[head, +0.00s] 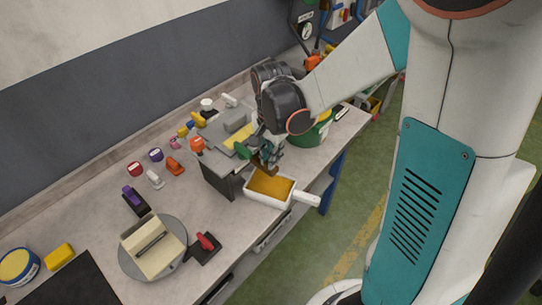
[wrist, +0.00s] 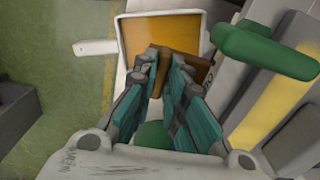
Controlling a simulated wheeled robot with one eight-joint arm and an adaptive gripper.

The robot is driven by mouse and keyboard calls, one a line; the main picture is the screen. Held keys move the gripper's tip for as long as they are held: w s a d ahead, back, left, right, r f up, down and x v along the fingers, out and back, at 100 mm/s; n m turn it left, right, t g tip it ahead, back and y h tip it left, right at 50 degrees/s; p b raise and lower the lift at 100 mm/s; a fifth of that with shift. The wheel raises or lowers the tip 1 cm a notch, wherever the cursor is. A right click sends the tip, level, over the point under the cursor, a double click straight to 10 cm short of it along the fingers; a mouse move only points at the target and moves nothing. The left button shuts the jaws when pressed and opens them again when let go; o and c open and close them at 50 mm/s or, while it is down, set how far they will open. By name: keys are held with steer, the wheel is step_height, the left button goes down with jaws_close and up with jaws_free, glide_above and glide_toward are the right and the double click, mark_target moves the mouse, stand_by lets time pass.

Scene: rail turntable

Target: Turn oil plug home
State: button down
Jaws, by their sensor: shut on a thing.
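The brown piece also shows in the head view (head: 262,171). Its far side and seat are hidden, so I cannot tell how deep it sits. A white pan (wrist: 124,50) with amber oil lies below the fingertips; it also shows in the head view (head: 252,197), handle to the right.
A green lever (wrist: 262,50) sticks out beside my fingers. A green tub (head: 322,131) stands right of my gripper. A round turntable (head: 133,268), a red-handled fixture (head: 206,244) and several small coloured knobs lie to the left. The bench front is open to the floor.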

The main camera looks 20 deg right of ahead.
stand_by(0.5)
steer(key=c, duration=1.6)
jaws_free()
steer(key=shift+c, duration=0.2)
